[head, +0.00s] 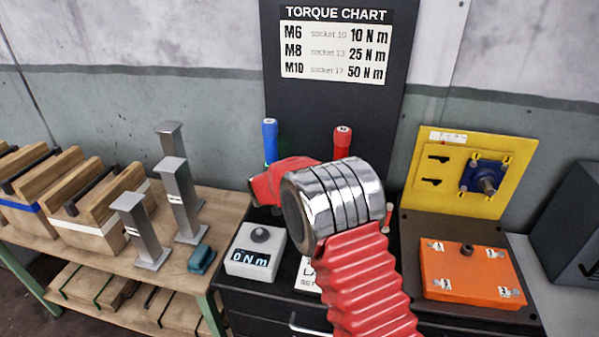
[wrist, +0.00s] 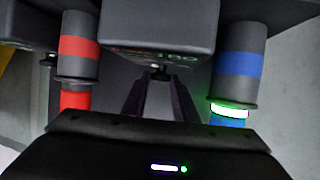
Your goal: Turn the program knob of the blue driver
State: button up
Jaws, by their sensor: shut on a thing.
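The blue driver (wrist: 236,66) is on the right in the wrist view, grey with a blue band and a lit green ring. It also shows in the head view as a blue handle (head: 270,141) at the rack. A dark box (wrist: 158,30) with a small lit display is at top centre in the wrist view. A small knob (wrist: 160,71) is at its near edge. My gripper (wrist: 160,84) has its two dark fingers converging at this knob, shut on it. The fingertips are dim. In the head view, my red and chrome arm hides the gripper and knob.
The red driver (wrist: 77,50) is close on the left in the wrist view, so both drivers flank my fingers. In the head view, a grey box (head: 255,250) reads "0 N m". An orange plate (head: 450,270) and yellow fixture (head: 430,185) stand right.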

jog(key=o, duration=1)
jog(key=v, duration=1.3)
jog(key=shift+s+a, duration=0.2)
jog(key=shift+s, duration=0.1)
